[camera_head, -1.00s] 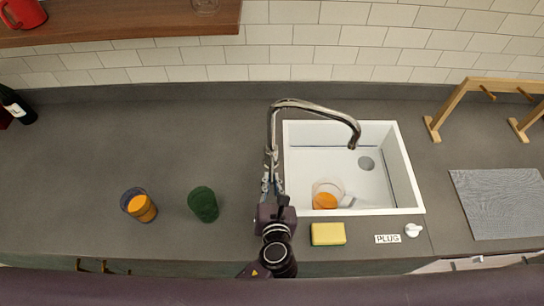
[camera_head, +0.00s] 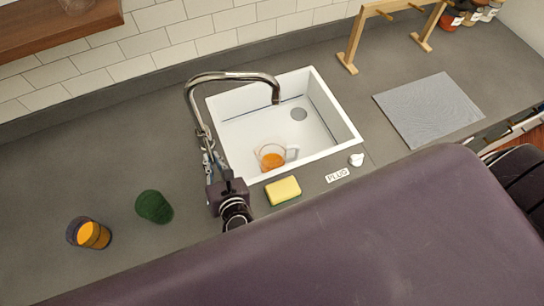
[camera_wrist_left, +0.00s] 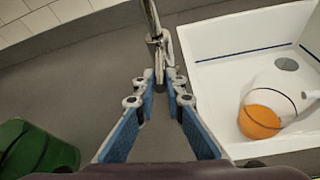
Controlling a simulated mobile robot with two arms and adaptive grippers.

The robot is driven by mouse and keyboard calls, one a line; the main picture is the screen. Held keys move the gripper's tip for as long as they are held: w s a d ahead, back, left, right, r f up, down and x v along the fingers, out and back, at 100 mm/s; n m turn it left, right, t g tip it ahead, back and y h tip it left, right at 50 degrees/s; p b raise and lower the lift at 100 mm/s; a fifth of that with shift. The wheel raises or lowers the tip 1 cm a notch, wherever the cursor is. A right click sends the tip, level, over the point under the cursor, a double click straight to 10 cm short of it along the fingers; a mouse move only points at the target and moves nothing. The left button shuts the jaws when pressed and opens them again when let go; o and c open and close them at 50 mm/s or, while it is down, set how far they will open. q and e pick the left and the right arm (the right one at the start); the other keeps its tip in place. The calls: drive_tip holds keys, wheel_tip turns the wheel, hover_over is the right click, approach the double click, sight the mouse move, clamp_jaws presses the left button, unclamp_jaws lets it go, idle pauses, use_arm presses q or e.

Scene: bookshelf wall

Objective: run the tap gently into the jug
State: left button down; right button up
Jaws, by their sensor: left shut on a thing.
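The chrome tap (camera_head: 232,76) stands at the left side of the white sink, its spout arching over the basin. No stream of water shows at the spout. The clear jug (camera_head: 284,148) stands in the near part of the sink, with something orange in its lower part. The jug also shows in the left wrist view (camera_wrist_left: 283,92). My left gripper (camera_head: 208,160) is at the tap's base, shut on the tap's lever; the fingertips partly hide the lever (camera_wrist_left: 158,50) in the left wrist view. My right gripper is not in view.
A yellow sponge (camera_head: 283,190), a PLUG label (camera_head: 338,174) and a white knob (camera_head: 356,160) lie along the sink's near edge. A green tumbler (camera_head: 154,207) and a glass with orange contents (camera_head: 90,233) stand left. A grey mat (camera_head: 428,108) and wooden rack (camera_head: 352,45) are right.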

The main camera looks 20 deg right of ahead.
use_arm(q)
drive_tip(key=shift+a+m+h, duration=0.9)
drive_tip(key=shift+m+h, duration=0.1)
drive_tip(key=shift+h, duration=0.2)
drive_tip(key=shift+w+a+m+h, duration=0.2)
drive_tip(key=shift+a+m+h, duration=0.6)
drive_tip(key=shift+h, duration=0.1)
idle(5.9)
